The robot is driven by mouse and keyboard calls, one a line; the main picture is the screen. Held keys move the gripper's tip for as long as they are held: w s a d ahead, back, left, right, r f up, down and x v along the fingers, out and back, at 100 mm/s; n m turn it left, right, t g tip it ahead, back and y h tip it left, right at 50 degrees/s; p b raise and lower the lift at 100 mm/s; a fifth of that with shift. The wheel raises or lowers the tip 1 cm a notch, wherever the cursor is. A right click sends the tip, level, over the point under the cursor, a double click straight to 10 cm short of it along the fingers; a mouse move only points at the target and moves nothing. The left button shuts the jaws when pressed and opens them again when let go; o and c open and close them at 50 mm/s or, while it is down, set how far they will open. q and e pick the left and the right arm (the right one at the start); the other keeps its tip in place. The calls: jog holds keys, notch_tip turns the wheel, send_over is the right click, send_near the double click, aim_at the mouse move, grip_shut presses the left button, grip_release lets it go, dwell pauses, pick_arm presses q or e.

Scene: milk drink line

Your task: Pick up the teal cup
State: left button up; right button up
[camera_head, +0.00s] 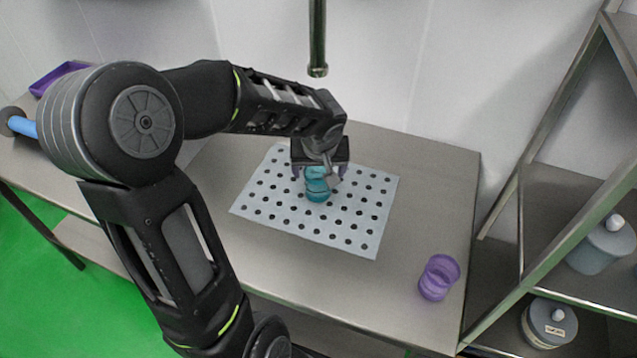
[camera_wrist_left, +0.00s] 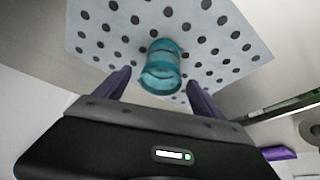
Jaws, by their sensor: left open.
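The teal cup (camera_head: 317,188) stands on the perforated white mat (camera_head: 262,203) near the middle of the table. My left gripper (camera_head: 320,174) is over the cup, its purple fingers apart on either side of the cup's upper part. In the left wrist view the teal cup (camera_wrist_left: 161,68) lies ahead of and between the open purple fingers (camera_wrist_left: 160,88). I cannot tell whether a finger touches it. The gripper body hides part of the cup's top in the head view. My right gripper is in neither view.
A purple cup (camera_head: 438,277) stands at the table's right front. A metal pipe (camera_head: 317,40) hangs above the back of the table. A metal shelf (camera_head: 575,215) with lidded containers stands at the right. A purple tray (camera_head: 58,76) is at the far left.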

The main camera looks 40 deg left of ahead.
aim_at(318, 177)
pick_arm(q)
jog(key=shift+w+a+f, duration=0.1)
jog(key=shift+a+f, duration=0.05)
jog(key=shift+f, duration=0.3)
jog(key=p+x, duration=0.1)
jog(key=x, duration=0.4)
jog(key=shift+a+f, duration=0.1)
jog(key=shift+a, duration=0.05)
jog(key=shift+c, duration=0.5)
jog(key=c, duration=1.3)
jog(key=shift+c, duration=0.2)
